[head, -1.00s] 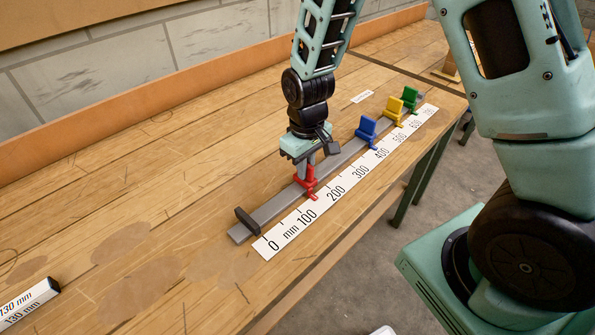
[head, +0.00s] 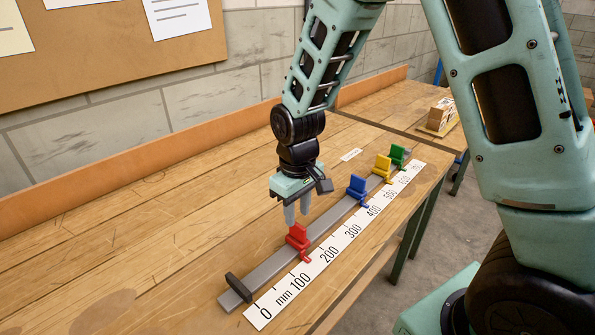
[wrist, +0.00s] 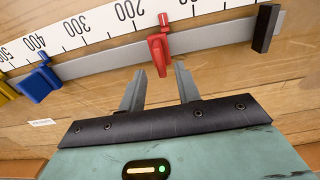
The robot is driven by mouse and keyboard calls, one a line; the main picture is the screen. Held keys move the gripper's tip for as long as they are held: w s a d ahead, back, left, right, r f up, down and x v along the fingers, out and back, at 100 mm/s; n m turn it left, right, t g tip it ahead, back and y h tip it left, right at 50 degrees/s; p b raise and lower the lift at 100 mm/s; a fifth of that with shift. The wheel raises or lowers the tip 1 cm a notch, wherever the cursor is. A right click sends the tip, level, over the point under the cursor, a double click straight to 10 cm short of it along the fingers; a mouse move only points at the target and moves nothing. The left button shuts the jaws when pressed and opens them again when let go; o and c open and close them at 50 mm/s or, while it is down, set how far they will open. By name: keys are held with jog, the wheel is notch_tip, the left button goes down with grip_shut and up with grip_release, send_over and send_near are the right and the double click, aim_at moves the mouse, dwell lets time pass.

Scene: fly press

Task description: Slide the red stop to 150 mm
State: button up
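The red stop (head: 298,237) sits on the grey rail, with its pointer between the 100 and 200 marks of the white scale (head: 328,254), roughly midway. The wrist view also shows the red stop (wrist: 160,50) with its pointer between those numbers; the exact reading cannot be told. My gripper (head: 297,217) is open and empty, just above and behind the stop. In the wrist view, the fingertips of my gripper (wrist: 160,72) are apart, and the stop appears beyond the gap between them.
A blue stop (head: 356,187), a yellow stop (head: 382,167) and a green stop (head: 397,154) sit farther up the rail (head: 268,268). A black end block (head: 238,288) is at its zero end. The wooden bench (head: 150,265) left of the rail is largely clear.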

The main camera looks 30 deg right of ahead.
aim_at(298, 224)
notch_tip(298, 224, up, 12)
dwell(0.3)
jog(key=shift+f, duration=0.15)
